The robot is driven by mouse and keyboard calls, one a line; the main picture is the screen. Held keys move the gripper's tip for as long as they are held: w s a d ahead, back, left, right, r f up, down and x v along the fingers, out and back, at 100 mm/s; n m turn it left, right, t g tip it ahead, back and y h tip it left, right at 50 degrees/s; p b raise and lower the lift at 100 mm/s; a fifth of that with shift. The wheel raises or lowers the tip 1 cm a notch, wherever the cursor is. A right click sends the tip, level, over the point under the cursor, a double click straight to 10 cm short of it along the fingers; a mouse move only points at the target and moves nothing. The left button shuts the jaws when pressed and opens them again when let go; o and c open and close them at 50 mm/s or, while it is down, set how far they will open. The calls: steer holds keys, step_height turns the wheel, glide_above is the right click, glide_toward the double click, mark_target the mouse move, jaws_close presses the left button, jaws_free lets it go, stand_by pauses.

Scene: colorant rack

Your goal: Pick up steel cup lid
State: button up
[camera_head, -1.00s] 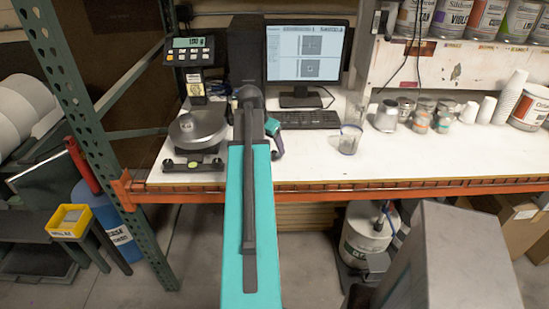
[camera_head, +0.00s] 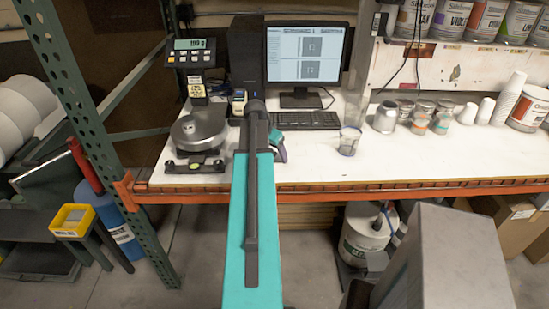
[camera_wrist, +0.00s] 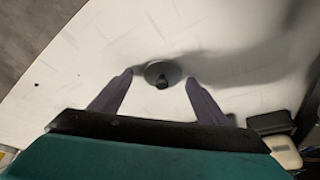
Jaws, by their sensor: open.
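The steel cup lid (camera_wrist: 170,69) is a small round grey disc with a dark knob on top. It lies on the white table, near the middle of the wrist view. My gripper (camera_wrist: 159,77) is open, with one finger on each side of the lid and a gap on both sides. Its jaws are empty, and how high the fingertips are above the table is hard to tell. In the head view, I cannot make out the lid or the fingers; my own arm covers part of the table.
A scale (camera_head: 198,130) stands left of my arm. A monitor (camera_head: 306,55) and keyboard (camera_head: 309,120) are behind. A clear cup (camera_head: 349,141), a steel container (camera_head: 385,118) and several small cans stand to the right. A dark object (camera_wrist: 270,122) lies right of the gripper.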

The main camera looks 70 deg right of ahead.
steer(key=shift+f, duration=0.1)
stand_by(0.5)
steer(key=c, duration=1.1)
steer(key=shift+d+r+b, duration=0.1)
steer(key=shift+r+b, duration=0.85)
steer(key=shift+r, duration=0.65)
steer(key=s+a+b, duration=0.1)
steer(key=a, duration=0.2)
steer(key=s+a+b, duration=0.1)
steer(key=s+a, duration=0.1)
steer(key=a, duration=0.1)
steer(key=s+a+r+b, duration=0.1)
steer(key=s+a, duration=0.1)
steer(key=a, duration=0.1)
steer(key=shift+s+a, duration=0.2)
steer(key=shift+a, duration=0.15)
steer(key=shift+b, duration=1)
steer(key=shift+s+a+b, duration=0.1)
steer(key=shift+a+b, duration=0.05)
steer(key=shift+b, duration=0.25)
